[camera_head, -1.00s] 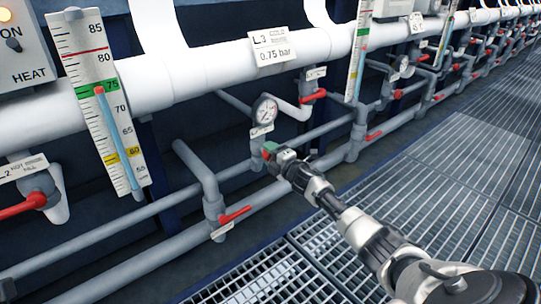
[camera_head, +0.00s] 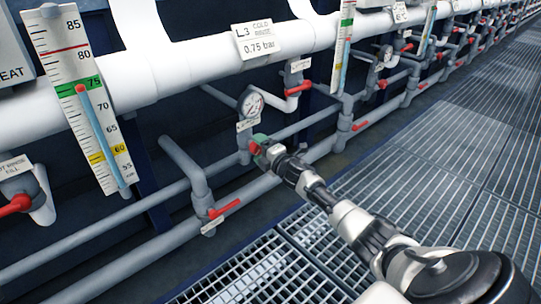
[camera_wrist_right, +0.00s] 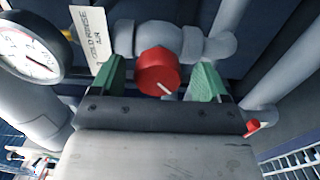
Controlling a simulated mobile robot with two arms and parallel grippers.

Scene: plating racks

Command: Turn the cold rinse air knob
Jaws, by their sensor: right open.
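The cold rinse air knob (camera_wrist_right: 158,72) is a round red knob with a white pointer line, on a grey valve body in the right wrist view. A tag reading "COLD RINSE AIR" (camera_wrist_right: 92,38) hangs to its left. My right gripper (camera_wrist_right: 156,80) is open, with one green fingertip on each side of the knob. I cannot tell whether the fingers touch it. In the head view my right gripper (camera_head: 262,146) is at the valve below the gauge (camera_head: 251,103), hiding most of the knob. My left gripper is not in view.
White and grey pipes run along the wall. Red-handled valves (camera_head: 222,210) (camera_head: 298,87) sit near the gripper. A thermometer scale (camera_head: 84,95) stands at the left. Metal floor grating (camera_head: 400,185) lies clear at right.

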